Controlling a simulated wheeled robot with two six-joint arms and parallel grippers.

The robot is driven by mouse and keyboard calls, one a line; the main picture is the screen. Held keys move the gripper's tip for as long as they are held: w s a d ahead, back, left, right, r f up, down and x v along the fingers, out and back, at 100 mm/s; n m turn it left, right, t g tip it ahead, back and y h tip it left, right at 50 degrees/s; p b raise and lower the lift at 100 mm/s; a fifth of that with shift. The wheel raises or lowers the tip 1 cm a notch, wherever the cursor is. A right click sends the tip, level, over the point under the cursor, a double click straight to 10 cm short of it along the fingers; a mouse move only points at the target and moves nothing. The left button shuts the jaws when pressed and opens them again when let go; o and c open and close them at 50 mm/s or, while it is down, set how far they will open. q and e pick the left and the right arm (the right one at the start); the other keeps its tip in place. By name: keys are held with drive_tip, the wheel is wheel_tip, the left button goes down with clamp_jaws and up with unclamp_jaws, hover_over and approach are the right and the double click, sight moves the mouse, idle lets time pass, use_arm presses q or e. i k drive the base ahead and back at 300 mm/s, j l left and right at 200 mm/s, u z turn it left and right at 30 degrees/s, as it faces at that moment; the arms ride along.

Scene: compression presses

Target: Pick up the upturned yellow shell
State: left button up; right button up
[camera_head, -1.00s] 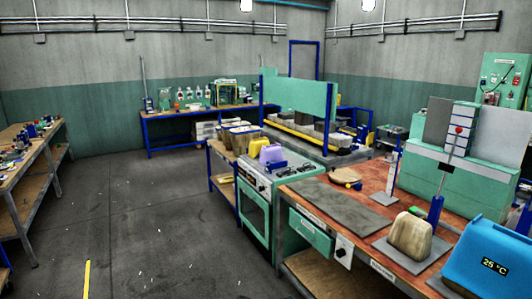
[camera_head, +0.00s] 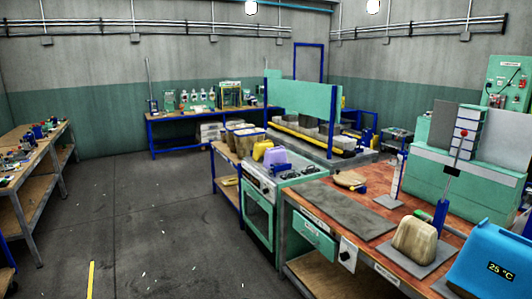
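A small yellow shell-like piece (camera_head: 262,150) shows near the middle of the head view, at the back left of the green oven's top. A purple piece (camera_head: 275,157) is right beside it and overlaps it in the picture. The yellow piece is too small to tell which way up it is, or exactly what it rests on. Neither of my grippers is in view.
The green oven (camera_head: 258,215) stands left of a workbench (camera_head: 345,212) holding a beige block (camera_head: 413,241) and a blue box (camera_head: 488,262) reading 25 °C. Bins (camera_head: 246,141) stand behind the oven. Another bench (camera_head: 22,180) is at left. The floor (camera_head: 140,220) between is clear.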

sight(260, 148)
drive_tip(key=i+j+u, duration=0.25)
drive_tip(key=i, duration=0.25)
drive_tip(key=i+j+u, duration=0.2)
drive_tip(key=i, duration=0.35)
drive_tip(key=i+u, duration=0.2)
drive_tip(key=i, duration=0.7)
drive_tip(key=i+l+u, duration=0.15)
drive_tip(key=i, duration=0.75)
drive_tip(key=i+j+z, duration=0.1)
drive_tip(key=i, duration=0.6)
drive_tip(key=i+j, duration=0.15)
drive_tip(key=i, duration=0.6)
drive_tip(key=i+z, duration=0.25)
drive_tip(key=z, duration=0.15)
drive_tip(key=i+z, duration=0.2)
drive_tip(key=z, duration=0.15)
drive_tip(key=i+j+z, duration=0.1)
drive_tip(key=i+z, duration=0.15)
drive_tip(key=z, duration=0.15)
drive_tip(key=i+j+z, duration=0.15)
drive_tip(key=z, duration=0.2)
drive_tip(key=i+j+z, duration=0.15)
drive_tip(key=z, duration=0.25)
drive_tip(key=i+j+z, duration=0.5)
drive_tip(key=z, duration=0.25)
